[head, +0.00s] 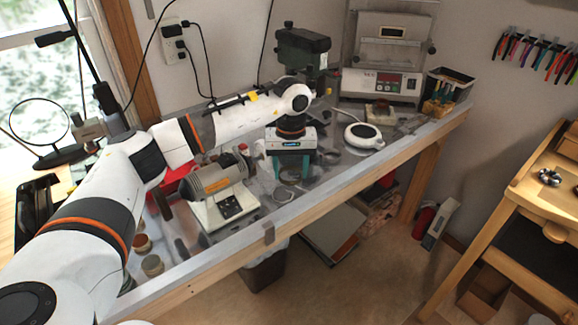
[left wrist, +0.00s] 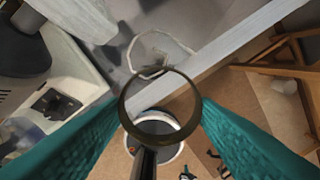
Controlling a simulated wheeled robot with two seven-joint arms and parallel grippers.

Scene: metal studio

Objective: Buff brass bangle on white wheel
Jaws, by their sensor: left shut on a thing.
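My left gripper (head: 291,180) has teal fingers pointing down, just right of the grey bench motor (head: 222,180) in the head view. A pale shape beside the motor (left wrist: 18,60), at the top of the left wrist view, looks like the white wheel (left wrist: 75,14), partly cut off. The bangle is apart from it. My right gripper is not in view.
The workbench front rail (head: 330,195) runs below the gripper. A green-grey machine (head: 303,48), a grey cabinet (head: 382,82) and a round white device (head: 363,136) stand behind and right. Small pots (head: 152,265) stand at front left. A dark bin (head: 265,270) is under the bench.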

